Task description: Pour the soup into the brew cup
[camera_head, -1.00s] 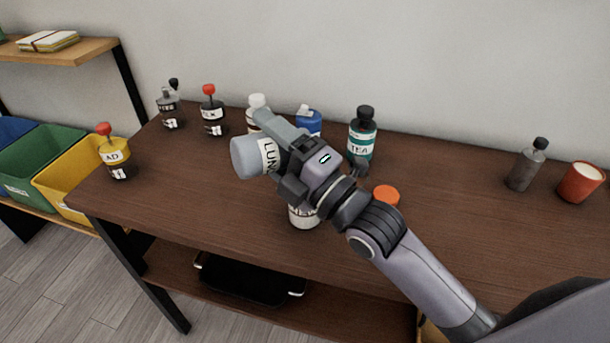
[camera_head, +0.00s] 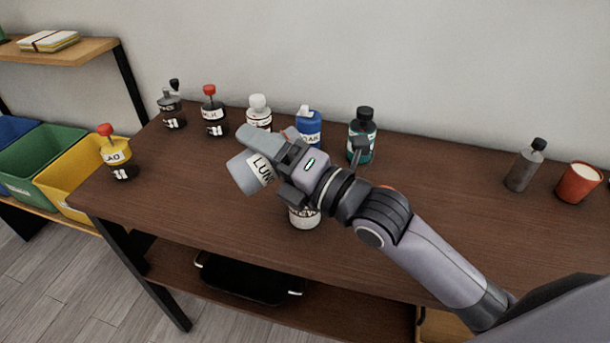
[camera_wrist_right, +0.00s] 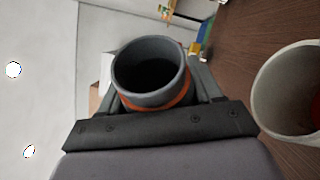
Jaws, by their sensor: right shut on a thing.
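My right gripper (camera_head: 272,158) is shut on a grey cylindrical container (camera_head: 243,175) with a white label reading "LUN", the rest covered. It is held tilted above the table, its closed end pointing left and down. In the wrist view the container (camera_wrist_right: 150,68) shows its open, dark mouth and an orange band; its contents cannot be made out. A pale cup (camera_head: 304,218) with a partly readable label stands below the gripper, mostly hidden by it. A wide pale cup mouth (camera_wrist_right: 290,90) with something red inside shows at the wrist view's right edge. My left gripper is not in view.
Several bottles line the back of the brown table (camera_head: 200,190), including a blue one (camera_head: 308,127) and a teal one (camera_head: 362,137). A grey bottle (camera_head: 526,166) and red cup (camera_head: 578,183) stand right. The front-left tabletop is clear.

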